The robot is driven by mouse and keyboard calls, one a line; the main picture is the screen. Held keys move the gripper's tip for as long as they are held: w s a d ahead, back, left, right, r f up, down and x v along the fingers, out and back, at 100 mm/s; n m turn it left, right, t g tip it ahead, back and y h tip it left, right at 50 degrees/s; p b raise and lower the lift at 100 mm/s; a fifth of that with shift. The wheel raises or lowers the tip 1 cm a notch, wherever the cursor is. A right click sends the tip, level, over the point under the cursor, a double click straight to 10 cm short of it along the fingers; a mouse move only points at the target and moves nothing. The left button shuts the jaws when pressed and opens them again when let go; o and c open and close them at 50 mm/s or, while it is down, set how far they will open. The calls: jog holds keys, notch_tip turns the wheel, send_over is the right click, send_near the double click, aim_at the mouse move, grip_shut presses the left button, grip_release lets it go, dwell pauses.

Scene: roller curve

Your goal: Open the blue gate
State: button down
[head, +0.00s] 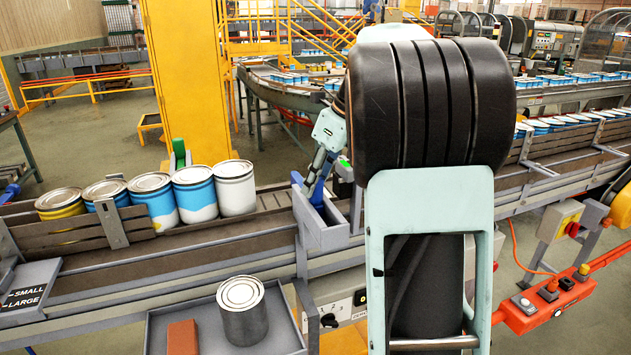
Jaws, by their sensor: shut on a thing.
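The blue gate (318,196) stands in a grey bracket on the near roller conveyor, just right of the row of cans. Only its upper blue part shows; my arm and the bracket's side hide some of it. My gripper (311,181) points down at the top of this blue part, with its fingers closed on it. The fingertips are small in the head view and partly hidden, so the exact contact is hard to see.
Several cans (193,194) in yellow, blue and white stand behind a slatted rail (60,236) left of the gate. A grey can (242,310) and a red block (183,338) sit in a front tray (273,335). A yellow column (186,80) rises behind. An orange control box (548,300) is at right.

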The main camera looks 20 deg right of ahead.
jog(key=shift+s, duration=0.1)
jog(key=s+b, duration=0.1)
jog(key=s, duration=0.6)
jog(key=shift+s, duration=0.25)
jog(key=c, duration=1.6)
grip_release()
jog(key=shift+s, duration=0.2)
jog(key=shift+w, duration=0.1)
jog(key=v, duration=1.2)
